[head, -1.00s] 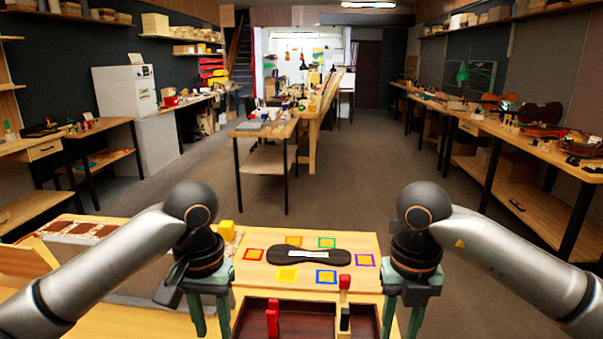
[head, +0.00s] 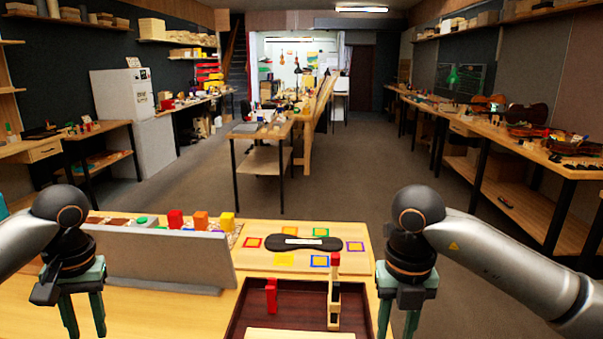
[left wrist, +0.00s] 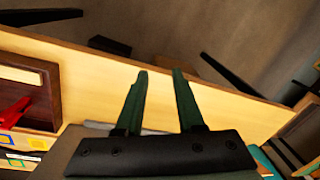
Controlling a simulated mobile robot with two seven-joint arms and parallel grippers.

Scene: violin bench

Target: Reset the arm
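My left gripper (head: 84,322) hangs at the left of the bench in the head view, fingers pointing down. In the left wrist view its two green fingers (left wrist: 160,82) stand apart with nothing between them, above the bench top's edge. My right gripper (head: 399,322) hangs at the right of the dark red tray (head: 236,318). Its fingers also stand apart, and I see nothing between them.
A red-topped post (head: 334,290) stands in the tray.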

